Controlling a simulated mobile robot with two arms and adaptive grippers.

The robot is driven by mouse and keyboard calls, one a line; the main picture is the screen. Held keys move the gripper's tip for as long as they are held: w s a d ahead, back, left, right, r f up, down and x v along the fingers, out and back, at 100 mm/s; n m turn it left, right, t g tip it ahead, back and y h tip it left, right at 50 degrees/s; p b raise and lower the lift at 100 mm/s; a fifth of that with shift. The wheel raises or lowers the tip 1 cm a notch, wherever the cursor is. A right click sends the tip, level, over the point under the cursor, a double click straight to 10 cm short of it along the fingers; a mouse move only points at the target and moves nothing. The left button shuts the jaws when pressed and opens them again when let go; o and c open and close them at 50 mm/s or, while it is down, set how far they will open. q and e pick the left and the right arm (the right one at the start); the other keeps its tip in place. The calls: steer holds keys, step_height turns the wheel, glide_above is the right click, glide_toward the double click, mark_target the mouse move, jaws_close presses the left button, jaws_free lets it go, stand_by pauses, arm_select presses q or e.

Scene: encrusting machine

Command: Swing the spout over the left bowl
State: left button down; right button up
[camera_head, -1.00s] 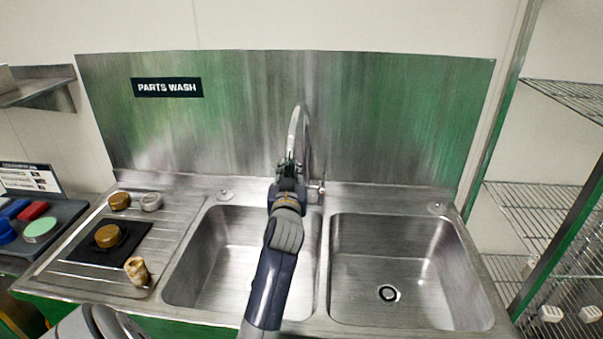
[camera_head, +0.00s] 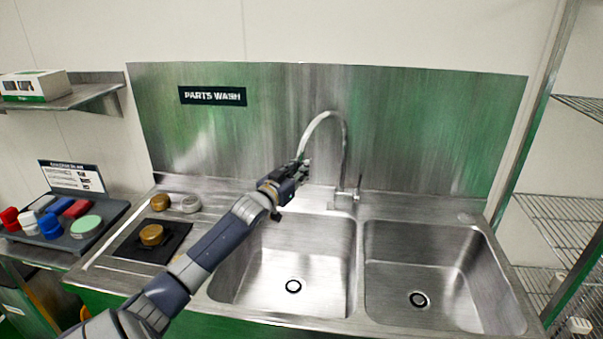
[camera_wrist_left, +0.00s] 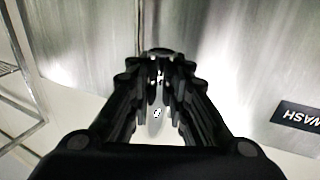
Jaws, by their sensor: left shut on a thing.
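The curved metal spout (camera_head: 346,135) rises from the tap base (camera_head: 345,198) behind the divider between the bowls and arches to the left. My left gripper (camera_head: 300,172) is shut on the spout's outlet end, which the fingers mostly hide. The gripper and spout end are above the back of the left bowl (camera_head: 290,250). In the left wrist view, the gripper's dark fingers (camera_wrist_left: 160,95) are close together around the pale spout tip (camera_wrist_left: 157,115). The right bowl (camera_head: 430,270) is empty. My right gripper is not in view.
The drainboard on the left holds a black mat (camera_head: 140,246) with a brown round part (camera_head: 151,235), and more round parts behind it. A tray (camera_head: 110,215) of coloured parts lies further left. Wire shelves (camera_head: 560,210) stand at the right.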

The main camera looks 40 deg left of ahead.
arm_select(q)
steer(key=shift+s+a+f+h, duration=0.1)
steer(key=shift+a+f+h, duration=0.25)
steer(key=shift+a, duration=0.2)
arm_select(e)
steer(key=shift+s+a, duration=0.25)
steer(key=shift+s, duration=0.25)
arm_select(q)
steer(key=c, duration=1.7)
jaws_free()
steer(key=shift+o, duration=1.2)
steer(key=shift+s+a, duration=0.1)
steer(key=shift+r, duration=0.2)
steer(key=v, duration=1.2)
